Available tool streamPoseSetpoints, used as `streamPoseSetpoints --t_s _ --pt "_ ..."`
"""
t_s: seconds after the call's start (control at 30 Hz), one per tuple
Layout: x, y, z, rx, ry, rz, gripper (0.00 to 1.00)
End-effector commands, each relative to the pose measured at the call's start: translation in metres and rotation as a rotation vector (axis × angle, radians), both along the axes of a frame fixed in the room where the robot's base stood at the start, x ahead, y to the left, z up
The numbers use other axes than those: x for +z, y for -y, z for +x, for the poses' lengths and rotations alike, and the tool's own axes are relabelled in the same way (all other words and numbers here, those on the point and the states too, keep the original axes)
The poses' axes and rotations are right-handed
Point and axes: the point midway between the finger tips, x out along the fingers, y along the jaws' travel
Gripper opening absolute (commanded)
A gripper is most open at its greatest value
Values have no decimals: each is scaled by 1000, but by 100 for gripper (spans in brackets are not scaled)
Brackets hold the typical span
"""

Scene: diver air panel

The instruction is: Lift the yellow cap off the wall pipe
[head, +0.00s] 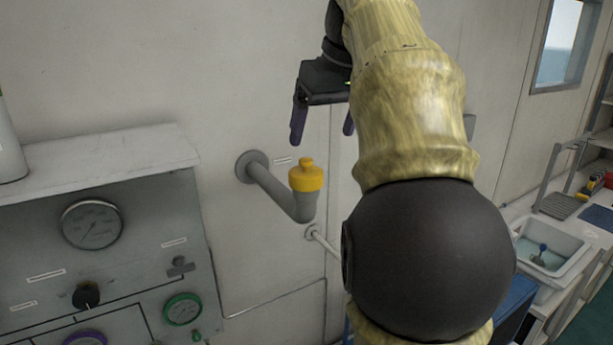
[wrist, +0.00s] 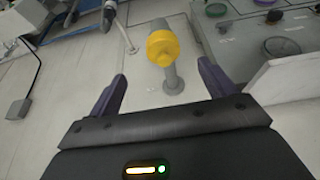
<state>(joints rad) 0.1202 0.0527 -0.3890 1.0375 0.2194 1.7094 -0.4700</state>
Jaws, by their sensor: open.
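The yellow cap (head: 306,176) sits on the upturned end of the grey wall pipe (head: 278,190), which comes out of the wall and bends upward. The cap has a small knob on top. My gripper (head: 322,128) is above the cap, its two purple fingers apart and pointing down, with nothing between them. In the wrist view the cap (wrist: 163,47) shows beyond the fingers of my gripper (wrist: 160,90), roughly midway between them and apart from both. The pipe (wrist: 173,80) shows behind the cap.
A grey gauge panel (head: 135,220) with dials and knobs stands left of the pipe. A thin white pipe (head: 322,241) leaves the wall below it. A sink (head: 545,255) and counter are at the right. The wall around the cap is mostly clear.

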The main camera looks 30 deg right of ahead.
Motion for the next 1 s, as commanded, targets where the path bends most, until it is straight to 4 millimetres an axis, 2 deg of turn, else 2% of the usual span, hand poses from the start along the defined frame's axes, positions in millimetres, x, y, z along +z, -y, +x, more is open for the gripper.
streamPoseSetpoints --t_s 0.33,0.77,1.0 --pt "-41 -1 17 0 -2 1 83" --pt "-46 -1 19 0 0 0 83" --pt "-62 -7 28 8 -3 2 83"
